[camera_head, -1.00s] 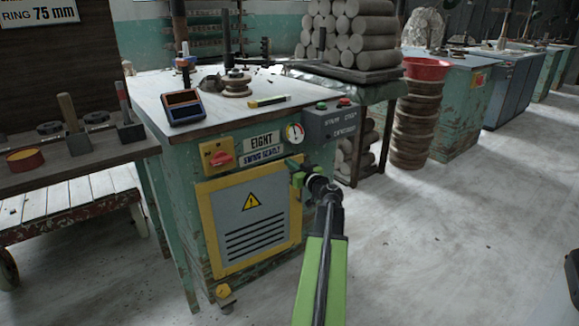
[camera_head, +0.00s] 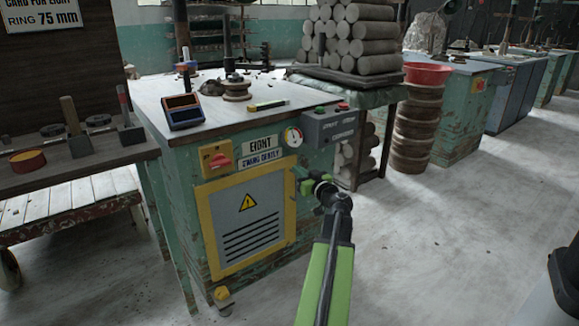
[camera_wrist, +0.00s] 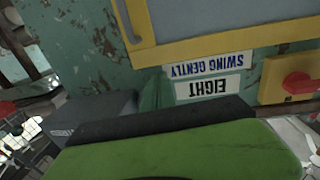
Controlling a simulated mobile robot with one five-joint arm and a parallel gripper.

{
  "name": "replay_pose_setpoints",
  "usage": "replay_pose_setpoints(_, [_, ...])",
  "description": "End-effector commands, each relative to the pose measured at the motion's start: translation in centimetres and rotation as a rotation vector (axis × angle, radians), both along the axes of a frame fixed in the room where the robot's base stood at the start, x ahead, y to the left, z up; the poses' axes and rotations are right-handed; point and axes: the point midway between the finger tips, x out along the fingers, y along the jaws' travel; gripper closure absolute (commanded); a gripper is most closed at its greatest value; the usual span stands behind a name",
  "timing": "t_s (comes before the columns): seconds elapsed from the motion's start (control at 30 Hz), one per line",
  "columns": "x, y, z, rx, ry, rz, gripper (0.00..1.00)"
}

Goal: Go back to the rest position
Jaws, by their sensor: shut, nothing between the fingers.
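My gripper (camera_head: 302,180) is at the end of my green and black arm, in front of the right front corner of the worn green machine (camera_head: 172,200) marked EIGHT. It is small in the head view, looks shut and holds nothing. It seems apart from the machine, but the exact gap cannot be told. In the wrist view, a green and black part of my own fills the bottom. Behind it the EIGHT label (camera_wrist: 208,88) and the SWING GENTLY label (camera_wrist: 208,65) appear upside down.
The machine's front carries a red switch (camera_head: 219,160), a gauge (camera_head: 292,137) and a grey button box (camera_head: 330,125). Stacked clay rolls (camera_head: 355,40) and a red bowl (camera_head: 428,73) on a round stack stand behind. A wooden bench (camera_head: 60,168) is at left. Floor at right is open.

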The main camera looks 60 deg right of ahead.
Motion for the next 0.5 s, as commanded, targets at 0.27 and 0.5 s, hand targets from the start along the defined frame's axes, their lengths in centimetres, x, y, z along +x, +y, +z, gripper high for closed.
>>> replay_pose_setpoints(0.27, [-5.0, 2.4, -0.1, 0.000, 0.001, 0.001, 1.00])
replay_pose_setpoints(0.5, [-5.7, 2.7, -0.1, -0.001, 0.002, 0.004, 1.00])
